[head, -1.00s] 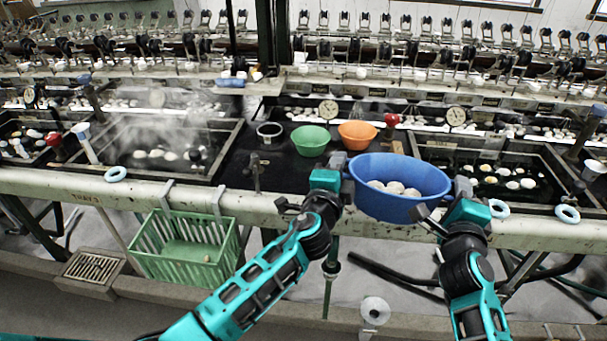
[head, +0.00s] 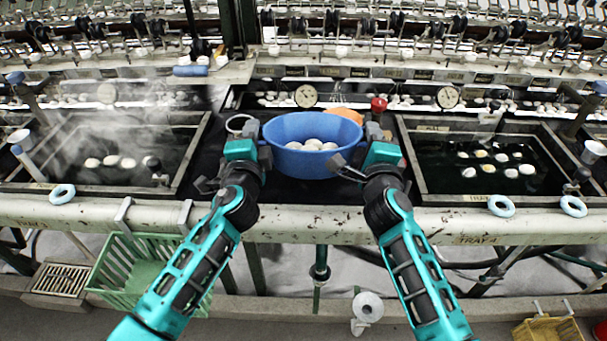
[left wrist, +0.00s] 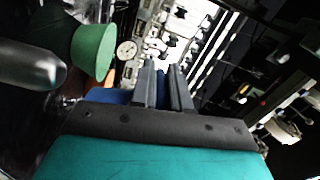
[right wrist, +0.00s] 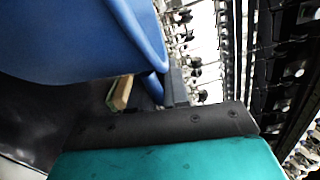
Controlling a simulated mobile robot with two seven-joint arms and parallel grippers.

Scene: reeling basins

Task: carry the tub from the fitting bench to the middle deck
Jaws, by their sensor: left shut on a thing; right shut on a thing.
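The blue tub (head: 305,163) holds several pale cocoons and hangs between my two grippers over the black middle deck (head: 222,165). It also shows in the right wrist view (right wrist: 90,35), and a small part of it shows in the left wrist view (left wrist: 105,96). My left gripper (head: 262,148) is shut on the tub's left side. My right gripper (head: 362,145) is shut on its right side. The tub looks level. I cannot tell whether its base touches the deck.
An orange bowl (head: 345,115) is behind the tub, partly hidden. A green bowl (left wrist: 93,50) shows in the left wrist view. Basins lie left (head: 110,158) and right (head: 495,165) of the deck. Blue rings (head: 501,206) sit on the front rail. A green crate (head: 135,262) is below.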

